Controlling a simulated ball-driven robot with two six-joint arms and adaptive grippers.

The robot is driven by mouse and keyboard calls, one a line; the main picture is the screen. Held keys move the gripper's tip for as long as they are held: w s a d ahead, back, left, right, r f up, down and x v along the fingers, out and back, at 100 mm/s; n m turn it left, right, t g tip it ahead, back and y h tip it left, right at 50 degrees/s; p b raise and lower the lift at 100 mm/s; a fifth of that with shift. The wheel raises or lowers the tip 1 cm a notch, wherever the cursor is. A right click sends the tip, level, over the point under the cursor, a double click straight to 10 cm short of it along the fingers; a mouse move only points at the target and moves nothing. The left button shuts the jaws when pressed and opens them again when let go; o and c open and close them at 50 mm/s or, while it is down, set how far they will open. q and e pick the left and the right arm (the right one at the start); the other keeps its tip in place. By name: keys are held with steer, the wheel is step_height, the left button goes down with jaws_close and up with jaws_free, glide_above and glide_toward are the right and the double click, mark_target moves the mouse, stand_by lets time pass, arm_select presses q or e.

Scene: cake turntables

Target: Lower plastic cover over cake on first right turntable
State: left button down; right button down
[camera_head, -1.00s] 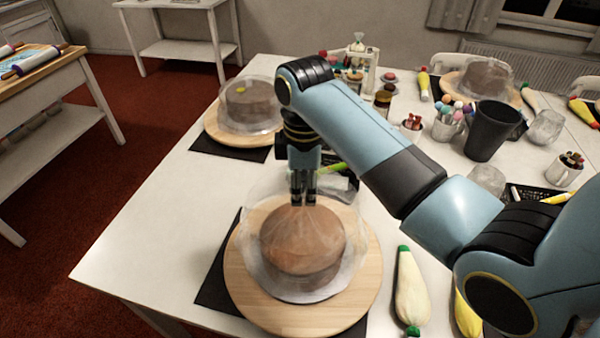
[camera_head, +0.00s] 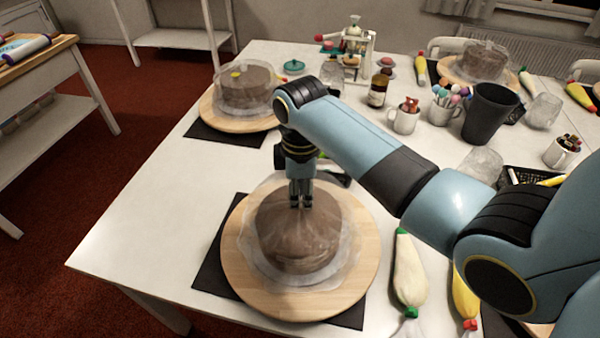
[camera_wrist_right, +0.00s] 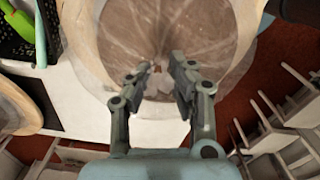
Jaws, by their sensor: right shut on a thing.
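The brown cake (camera_head: 298,240) sits on a round wooden turntable (camera_head: 350,285) at the near edge of the white table. A clear plastic cover (camera_head: 345,250) is draped over the cake, its rim spread around the cake's base close to the board. My right gripper (camera_head: 300,205) points down at the top of the cover and is shut on its gathered top. In the right wrist view the fingertips (camera_wrist_right: 160,72) pinch the plastic, with folds radiating out over the cake. My left gripper is not in view.
A second covered cake (camera_head: 247,88) stands on a turntable behind, and a third (camera_head: 482,62) at the far right. The table left of the black mat (camera_head: 215,270) is clear.

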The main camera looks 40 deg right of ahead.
steer(key=shift+f, duration=0.45)
stand_by(0.5)
steer(key=c, duration=1.1)
jaws_free()
step_height(320, 180, up, 3)
steer(key=shift+f+p, duration=0.1)
steer(key=shift+p, duration=1)
steer(key=shift+r, duration=2.15)
